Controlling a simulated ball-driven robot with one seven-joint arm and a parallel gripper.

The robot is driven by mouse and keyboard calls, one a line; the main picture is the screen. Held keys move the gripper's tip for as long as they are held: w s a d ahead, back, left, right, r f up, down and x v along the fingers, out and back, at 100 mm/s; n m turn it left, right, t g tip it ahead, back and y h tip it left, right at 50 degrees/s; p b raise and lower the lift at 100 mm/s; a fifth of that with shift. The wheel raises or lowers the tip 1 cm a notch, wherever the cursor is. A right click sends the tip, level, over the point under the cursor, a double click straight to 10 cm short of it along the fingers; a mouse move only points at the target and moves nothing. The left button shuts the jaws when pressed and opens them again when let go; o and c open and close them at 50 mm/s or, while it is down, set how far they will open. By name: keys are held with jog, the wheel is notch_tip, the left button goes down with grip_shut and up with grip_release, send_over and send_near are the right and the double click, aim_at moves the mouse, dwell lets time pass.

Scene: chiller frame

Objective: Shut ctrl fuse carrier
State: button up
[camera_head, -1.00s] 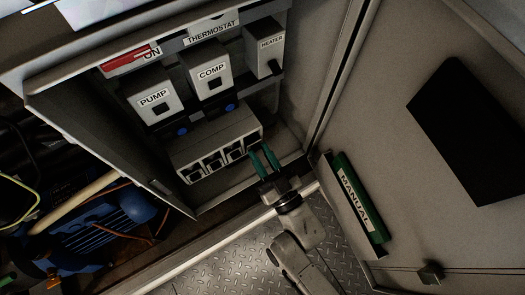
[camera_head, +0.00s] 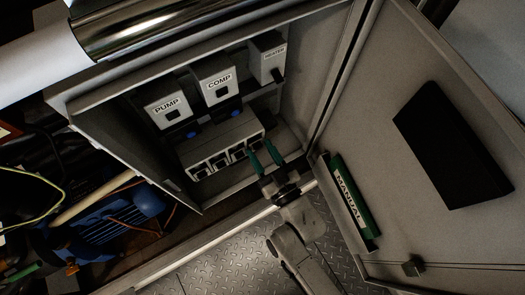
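A grey fuse block (camera_head: 222,140) with a row of several dark-fronted carriers sits low in the open cabinet. No label on the carriers is readable, so I cannot tell which one is marked ctrl. My gripper (camera_head: 260,149) has two green fingers spread apart, with nothing seen between them. It is at the right end of the row, its left finger close to the rightmost carrier (camera_head: 253,145). I cannot tell whether they touch. The gripper partly covers that carrier, and its position is unclear.
Above the block are units labelled PUMP (camera_head: 168,104), COMP (camera_head: 219,81) and HEATER (camera_head: 268,58). The open cabinet door (camera_head: 395,75) is at right, with a green manual (camera_head: 349,203) and a black panel (camera_head: 453,146). A blue motor (camera_head: 115,213) lies at left.

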jog(key=shift+o, duration=0.5)
jog(key=shift+s+d, duration=0.1)
jog(key=v, duration=1)
jog(key=shift+s+d+b, duration=0.15)
jog(key=shift+s+b, duration=0.1)
jog(key=shift+b, duration=0.1)
jog(key=shift+f, duration=0.1)
